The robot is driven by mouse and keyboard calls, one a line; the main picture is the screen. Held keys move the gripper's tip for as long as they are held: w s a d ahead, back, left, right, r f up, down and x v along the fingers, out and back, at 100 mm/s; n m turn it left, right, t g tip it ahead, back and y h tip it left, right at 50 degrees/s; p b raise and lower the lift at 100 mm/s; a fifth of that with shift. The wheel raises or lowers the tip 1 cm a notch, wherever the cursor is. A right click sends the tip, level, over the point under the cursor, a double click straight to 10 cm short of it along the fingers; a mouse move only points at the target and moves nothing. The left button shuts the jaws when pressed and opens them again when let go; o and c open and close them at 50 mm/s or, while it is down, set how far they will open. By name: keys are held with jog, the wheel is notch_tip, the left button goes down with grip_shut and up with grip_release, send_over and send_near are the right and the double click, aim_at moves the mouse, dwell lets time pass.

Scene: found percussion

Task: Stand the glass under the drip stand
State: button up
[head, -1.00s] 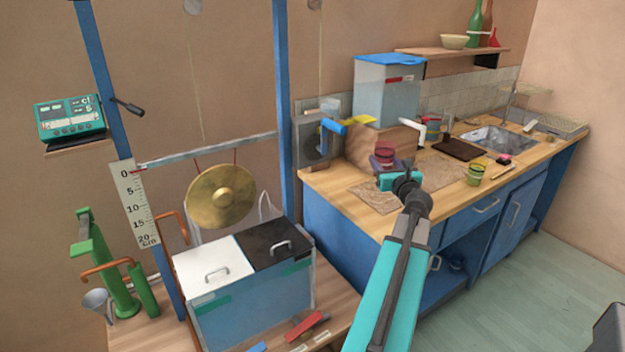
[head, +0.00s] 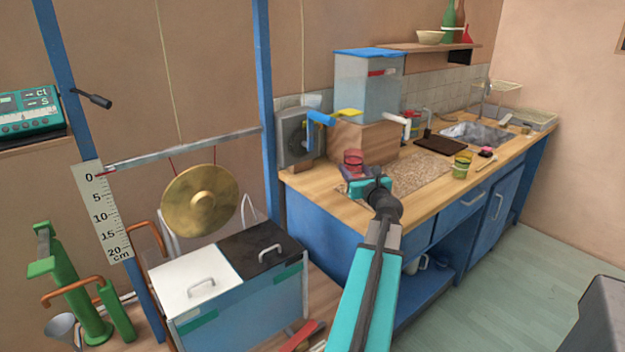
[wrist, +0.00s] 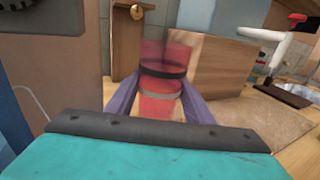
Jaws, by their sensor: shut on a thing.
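The red see-through glass (head: 353,158) with a dark band is upright between the purple fingers of my gripper (head: 356,174), which is shut on it. It is near the counter's left end, in front of the wooden block (head: 350,138). In the wrist view the glass (wrist: 163,58) stands between both fingers; its base is hidden by my gripper, so I cannot tell its height above the counter. A clear tank (head: 367,90) with a blue lid sits on the block, with a white spout (head: 397,121) at the right. I cannot tell for sure which thing is the drip stand.
A speckled brown mat (head: 415,175) lies on the counter (head: 445,195) right of my gripper. A yellow-green glass (head: 461,166) stands beyond it. A dark board (head: 440,146) and the sink (head: 472,133) are further back. A gong (head: 200,200) hangs at the left.

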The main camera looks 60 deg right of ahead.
jog(key=shift+w+d+f+p, duration=0.4)
jog(key=shift+w+d, duration=0.65)
jog(key=shift+w, duration=2.05)
jog(key=shift+w+d+f+p, duration=0.1)
jog(key=shift+w+d+f, duration=0.75)
jog(key=shift+w, duration=2.3)
jog(key=shift+w+d+f+p, duration=0.3)
jog(key=shift+w+d, duration=0.9)
jog(key=shift+w, duration=1.9)
jog(key=shift+f, duration=1.45)
jog(key=shift+w+f, duration=0.15)
jog(key=shift+f, duration=0.35)
jog(key=shift+f+b, duration=0.15)
jog(key=shift+b, duration=0.2)
jog(key=o, duration=1.3)
jog(key=shift+r, duration=0.2)
